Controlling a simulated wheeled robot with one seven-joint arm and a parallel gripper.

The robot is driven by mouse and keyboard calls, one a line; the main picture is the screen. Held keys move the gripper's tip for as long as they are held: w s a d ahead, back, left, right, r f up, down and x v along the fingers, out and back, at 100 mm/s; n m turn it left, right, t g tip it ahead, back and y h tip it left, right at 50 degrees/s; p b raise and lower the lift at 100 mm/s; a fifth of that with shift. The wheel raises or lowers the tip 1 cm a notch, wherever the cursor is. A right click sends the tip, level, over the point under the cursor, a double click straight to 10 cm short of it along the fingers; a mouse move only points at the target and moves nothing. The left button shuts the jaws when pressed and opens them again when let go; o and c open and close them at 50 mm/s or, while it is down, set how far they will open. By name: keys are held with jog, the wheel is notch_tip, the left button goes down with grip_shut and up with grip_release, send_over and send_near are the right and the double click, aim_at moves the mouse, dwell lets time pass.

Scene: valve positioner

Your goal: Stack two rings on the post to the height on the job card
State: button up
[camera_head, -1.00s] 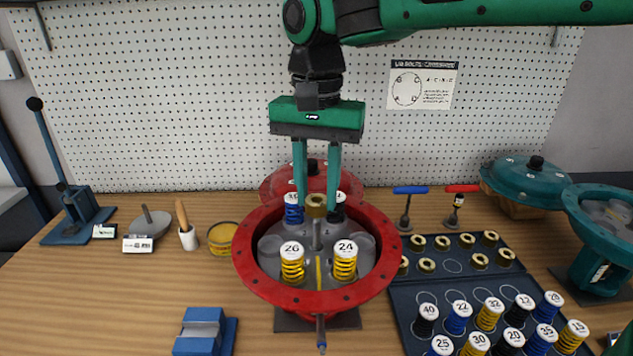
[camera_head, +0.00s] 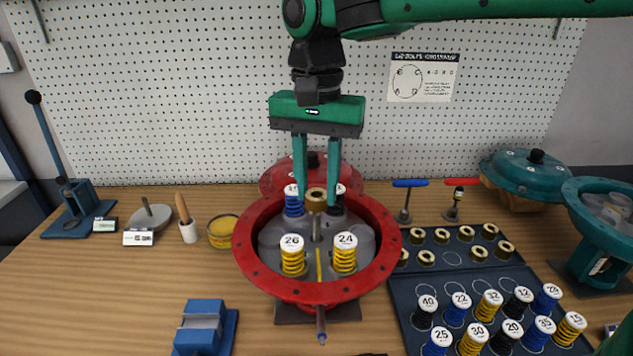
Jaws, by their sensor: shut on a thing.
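My gripper (camera_head: 318,196) points down over the red round housing (camera_head: 247,262). It is shut on a brass ring (camera_head: 316,201), which sits between the fingertips. The grey post (camera_head: 317,231) stands upright in the middle of the housing, just below the ring in the picture. I cannot tell whether the ring is around the post top or above it. More brass rings (camera_head: 426,257) lie in the dark tray (camera_head: 402,297) at right. A small white card (camera_head: 137,237) stands at left, its print too small to read.
Yellow springs marked 26 (camera_head: 293,258) and 24 (camera_head: 345,255) stand before the post; a blue spring (camera_head: 293,203) and a dark one (camera_head: 338,205) stand behind, near my fingers. Numbered springs fill the tray's front. A blue block (camera_head: 203,329) sits front left. Bare wood lies left of the housing.

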aim_at(317, 206)
jog(key=shift+f, duration=2.25)
jog(key=o, duration=1.2)
notch_tip(317, 206, up, 11)
jog(key=shift+w+f, duration=0.1)
